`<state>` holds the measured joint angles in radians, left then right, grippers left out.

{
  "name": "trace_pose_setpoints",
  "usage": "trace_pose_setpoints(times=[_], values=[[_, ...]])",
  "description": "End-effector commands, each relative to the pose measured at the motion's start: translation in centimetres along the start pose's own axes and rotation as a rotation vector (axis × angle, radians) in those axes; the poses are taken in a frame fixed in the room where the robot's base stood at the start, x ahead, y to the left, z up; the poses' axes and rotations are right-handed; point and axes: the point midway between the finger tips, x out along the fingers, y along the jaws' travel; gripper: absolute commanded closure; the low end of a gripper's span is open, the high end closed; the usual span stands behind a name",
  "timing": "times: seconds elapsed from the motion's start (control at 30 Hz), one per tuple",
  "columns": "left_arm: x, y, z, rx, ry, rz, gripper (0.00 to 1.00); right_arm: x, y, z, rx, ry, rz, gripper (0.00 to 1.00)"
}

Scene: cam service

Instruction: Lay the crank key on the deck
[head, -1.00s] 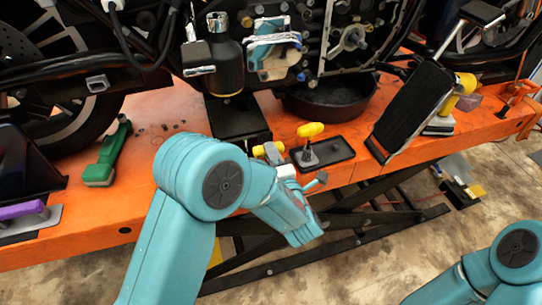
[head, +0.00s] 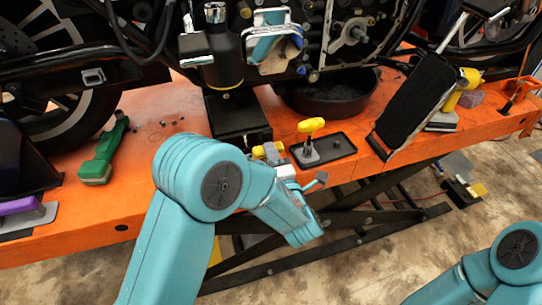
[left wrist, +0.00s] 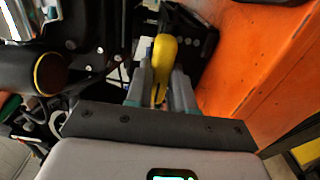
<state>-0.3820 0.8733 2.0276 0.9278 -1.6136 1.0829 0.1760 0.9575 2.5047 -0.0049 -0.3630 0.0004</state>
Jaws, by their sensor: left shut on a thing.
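The crank key's yellow handle (head: 258,151) shows just beyond my left forearm, over the front edge of the orange deck (head: 150,205). My left gripper (head: 269,154) is shut on it, and the handle lies across the fingers. In the left wrist view the yellow handle (left wrist: 164,55) sits between the two grey-teal fingers (left wrist: 160,88). The rest of the key is hidden, and I cannot tell whether it touches the deck. My right gripper is out of view; only part of that arm shows at bottom right.
A small black tray (head: 340,147) right of the gripper holds an upright yellow T-handled tool (head: 311,126). A green-handled tool (head: 100,155) lies left on the deck. A black pan (head: 335,98) and the motorcycle (head: 290,35) stand behind.

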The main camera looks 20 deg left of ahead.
Motion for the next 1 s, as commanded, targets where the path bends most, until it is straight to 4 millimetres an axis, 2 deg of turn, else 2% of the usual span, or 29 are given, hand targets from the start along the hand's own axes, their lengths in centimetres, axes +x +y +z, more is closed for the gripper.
trace_pose_setpoints(times=[0.07, 0.1, 0.17, 0.47, 0.57, 0.67, 0.7, 0.77, 1.0], values=[[0.0, 0.1, 0.0, -0.001, 0.0, 0.001, 1.0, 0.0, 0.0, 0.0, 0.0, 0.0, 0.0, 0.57], [0.0, 0.0, 0.0, 0.0, 0.0, 0.0, 0.71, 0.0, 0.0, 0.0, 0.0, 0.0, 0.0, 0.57], [0.0, 0.0, 0.0, 0.0, 0.0, 0.0, 0.52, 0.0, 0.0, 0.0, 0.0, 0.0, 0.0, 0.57], [0.0, 0.1, 0.0, 0.0, 0.0, 0.001, 0.52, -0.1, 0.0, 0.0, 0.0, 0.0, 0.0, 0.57], [0.0, 0.7, 0.0, 0.001, 0.0, 0.0, 0.52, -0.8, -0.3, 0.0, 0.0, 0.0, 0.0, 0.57], [0.0, 1.9, 0.0, 0.002, 0.0, 0.0, 0.52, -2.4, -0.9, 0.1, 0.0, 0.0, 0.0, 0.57], [-0.4, 1.8, 0.1, 0.002, -0.003, 0.0, 0.52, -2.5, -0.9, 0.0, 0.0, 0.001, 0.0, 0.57], [-2.2, 1.0, 0.2, 0.001, -0.007, 0.0, 0.52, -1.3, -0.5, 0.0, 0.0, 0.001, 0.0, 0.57], [-8.2, 1.1, 0.2, 0.0, -0.007, 0.001, 0.52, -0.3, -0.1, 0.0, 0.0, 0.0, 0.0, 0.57]])
